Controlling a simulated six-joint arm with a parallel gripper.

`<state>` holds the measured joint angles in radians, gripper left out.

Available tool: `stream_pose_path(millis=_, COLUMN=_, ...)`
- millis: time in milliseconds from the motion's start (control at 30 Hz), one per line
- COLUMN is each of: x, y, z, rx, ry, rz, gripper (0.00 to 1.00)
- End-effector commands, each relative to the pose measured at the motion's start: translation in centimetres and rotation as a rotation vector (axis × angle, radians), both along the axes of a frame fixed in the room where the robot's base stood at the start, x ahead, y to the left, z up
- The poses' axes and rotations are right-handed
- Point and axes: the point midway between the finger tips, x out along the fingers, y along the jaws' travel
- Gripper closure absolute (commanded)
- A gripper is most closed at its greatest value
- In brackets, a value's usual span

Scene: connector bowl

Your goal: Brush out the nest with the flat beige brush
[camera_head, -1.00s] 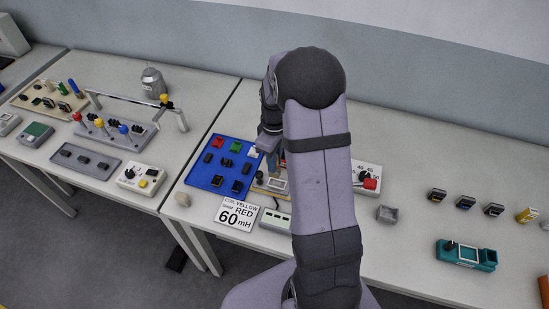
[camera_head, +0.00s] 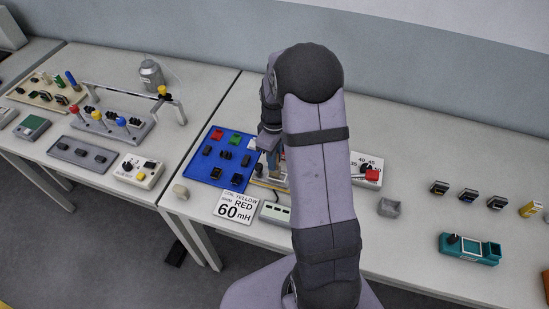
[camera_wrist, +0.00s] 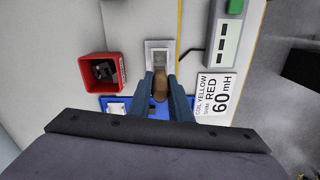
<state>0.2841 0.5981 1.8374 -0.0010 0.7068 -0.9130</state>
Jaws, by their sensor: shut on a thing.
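My gripper (camera_wrist: 160,96) is shut on the brush (camera_wrist: 160,82), whose tan-brown, rounded part shows between the blue fingers in the wrist view. The brush tip points at the nest, a pale grey square frame (camera_wrist: 151,44) with a lighter middle, and overlaps its near edge in the picture. I cannot tell whether the bristles touch it. In the head view my gripper (camera_head: 273,160) is mostly hidden behind my arm, beside the blue tray, and the nest is largely covered.
A red open box (camera_wrist: 90,60) with a black part stands left of the nest in the wrist view. A grey panel (camera_wrist: 224,55) and a 60 mH card (camera_wrist: 213,92) lie to its right. The blue tray (camera_head: 195,170) holds several parts. A small grey container (camera_head: 389,208) stands right.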

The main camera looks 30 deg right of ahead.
Motion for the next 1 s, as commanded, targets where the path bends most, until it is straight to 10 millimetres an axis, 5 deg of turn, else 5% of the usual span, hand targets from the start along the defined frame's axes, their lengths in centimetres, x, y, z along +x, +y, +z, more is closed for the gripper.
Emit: stream_pose_path(millis=1000, x=0.0, y=0.0, z=-1.1, rx=0.0, ry=0.0, rz=0.0, gripper=1.0)
